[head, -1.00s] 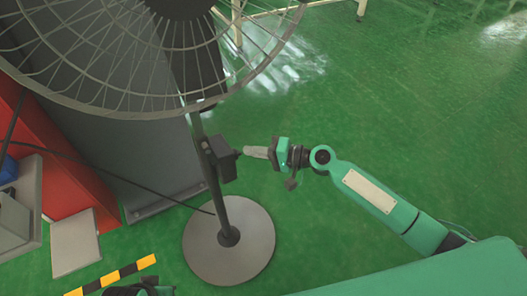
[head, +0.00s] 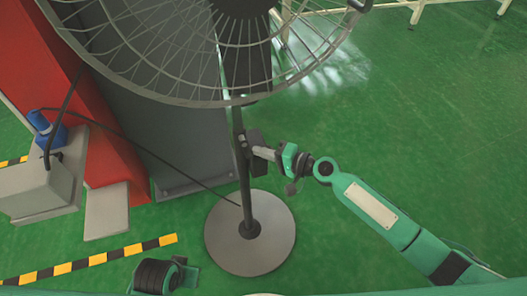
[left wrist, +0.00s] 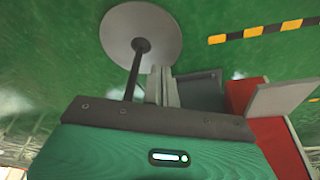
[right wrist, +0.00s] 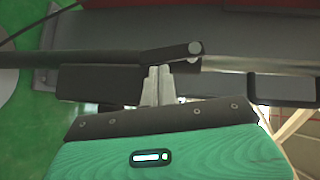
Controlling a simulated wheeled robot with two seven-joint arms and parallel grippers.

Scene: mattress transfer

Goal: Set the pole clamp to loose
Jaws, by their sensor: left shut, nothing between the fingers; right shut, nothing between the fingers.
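The pole clamp is a dark block (head: 256,139) on the upright pole (head: 244,180) of a large fan. In the right wrist view the dark block (right wrist: 95,84) lies left of the fingertips, and a dark lever-like bar with a round grey end (right wrist: 194,48) lies just past them. My right gripper (head: 259,151) is shut and empty, its tips at the clamp; I cannot tell whether they touch it. My left gripper (left wrist: 160,72) is shut and empty, in front of the pole and round base in its wrist view.
The wire fan cage (head: 215,60) hangs over the clamp. The round base (head: 275,240) stands on green floor. A grey panel (head: 150,130) and red cabinet (head: 95,130) stand behind left. A cable runs to the pole.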

